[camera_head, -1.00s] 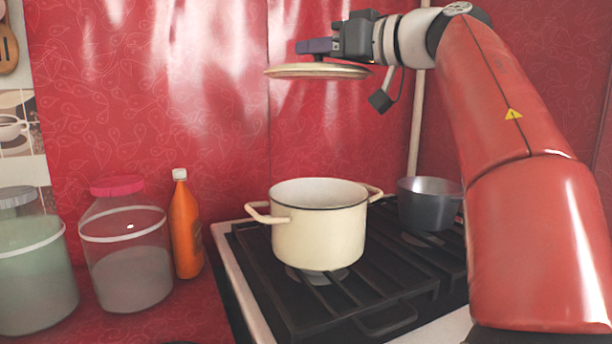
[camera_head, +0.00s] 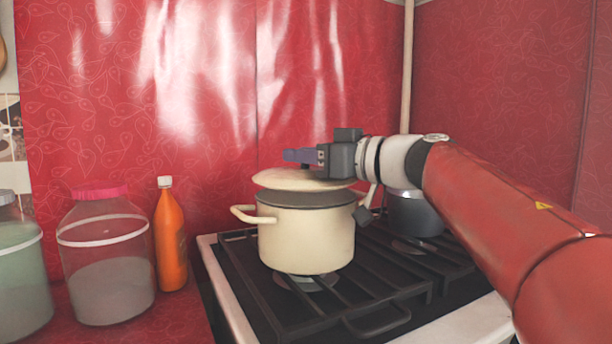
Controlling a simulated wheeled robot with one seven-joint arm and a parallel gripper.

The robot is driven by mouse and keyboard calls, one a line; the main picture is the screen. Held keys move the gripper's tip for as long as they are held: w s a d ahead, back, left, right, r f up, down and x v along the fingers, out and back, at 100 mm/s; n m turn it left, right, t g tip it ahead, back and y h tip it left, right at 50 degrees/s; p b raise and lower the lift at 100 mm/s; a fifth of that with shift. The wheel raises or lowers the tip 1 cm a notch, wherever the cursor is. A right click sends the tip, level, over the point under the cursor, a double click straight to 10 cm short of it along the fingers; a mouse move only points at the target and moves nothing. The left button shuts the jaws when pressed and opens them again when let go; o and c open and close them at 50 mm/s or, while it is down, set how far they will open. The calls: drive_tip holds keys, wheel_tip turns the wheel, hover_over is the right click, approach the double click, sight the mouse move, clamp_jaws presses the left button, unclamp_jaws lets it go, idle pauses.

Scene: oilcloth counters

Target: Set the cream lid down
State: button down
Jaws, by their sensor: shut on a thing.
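The cream lid (camera_head: 277,180) is just above the mouth of the cream pot, close to its rim and slightly tilted. I cannot tell whether any part of it touches the rim. My gripper (camera_head: 303,156) is shut on the lid from above, reaching in from the right; its fingers hide the lid's knob. The cream pot (camera_head: 305,240) stands upright on the stove. Its dark inside shows under the lid, and its left handle is clear.
A grey saucepan (camera_head: 415,214) stands behind the pot on the right of the black stove (camera_head: 262,290). On the left are an orange bottle (camera_head: 170,240), a pink-lidded jar (camera_head: 104,255) and a green jar (camera_head: 20,270). A red wall (camera_head: 210,110) is behind.

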wheel_tip(320, 180, down, 2)
drive_tip(key=shift+f, duration=0.15)
drive_tip(key=c, duration=1.1)
unclamp_jaws()
drive_tip(key=v, duration=1.2)
